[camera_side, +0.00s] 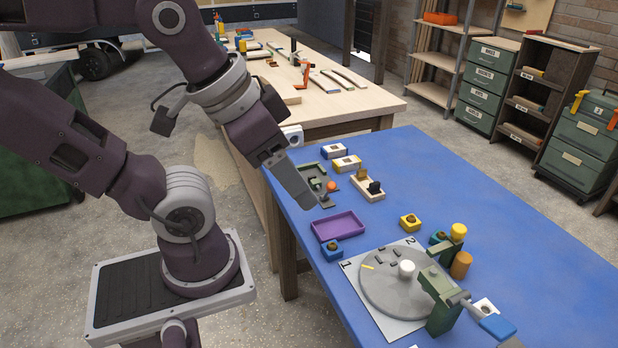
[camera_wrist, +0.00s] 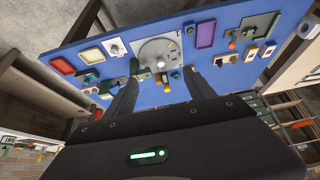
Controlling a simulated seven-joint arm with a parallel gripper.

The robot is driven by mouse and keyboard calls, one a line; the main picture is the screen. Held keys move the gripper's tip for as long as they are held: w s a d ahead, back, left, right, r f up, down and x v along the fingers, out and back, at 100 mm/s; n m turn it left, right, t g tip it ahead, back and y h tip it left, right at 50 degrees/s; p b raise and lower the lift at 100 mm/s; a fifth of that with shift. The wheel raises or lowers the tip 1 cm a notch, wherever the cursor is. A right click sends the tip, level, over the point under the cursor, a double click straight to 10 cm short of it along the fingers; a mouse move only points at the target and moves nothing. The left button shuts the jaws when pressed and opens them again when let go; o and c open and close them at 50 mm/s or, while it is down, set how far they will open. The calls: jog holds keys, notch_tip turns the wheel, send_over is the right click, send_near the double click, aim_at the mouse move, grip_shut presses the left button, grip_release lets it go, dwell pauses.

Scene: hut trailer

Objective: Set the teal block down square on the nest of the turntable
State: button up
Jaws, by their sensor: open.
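The turntable (camera_side: 378,291) is a round grey disc with a white knob on a pale plate marked 1 and 2; it also shows in the wrist view (camera_wrist: 150,45). Small dark raised pieces on its far side look like the nest (camera_side: 381,262), with no block between them that I can see. A small teal block (camera_side: 437,238) with a dark top stands on the blue table just behind the turntable, partly hidden by a green post. My gripper (camera_side: 308,203) hangs above the table's left edge, away from both. In the wrist view its fingers (camera_wrist: 160,75) are apart and empty.
A green clamp (camera_side: 440,308) stands at the turntable's right edge, near yellow and orange cylinders (camera_side: 461,265). The table's far right is clear.

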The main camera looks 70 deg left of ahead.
dwell(0.3)
jog(key=n+g+h, duration=0.2)
jog(key=n+h, duration=0.6)
jog(key=n, duration=1.4)
send_over(439, 232)
jog(key=s+a, duration=0.2)
jog(key=a, duration=0.3)
jog(key=f, duration=2.6)
jog(key=shift+w+d+f, duration=0.1)
jog(key=shift+d, duration=0.1)
jog(key=f, duration=0.2)
jog(key=d, duration=0.1)
jog(key=shift+w+f+n, duration=0.3)
jog(key=shift+w+f, duration=0.1)
jog(key=x, duration=0.5)
jog(key=shift+s, duration=0.1)
grip_shut()
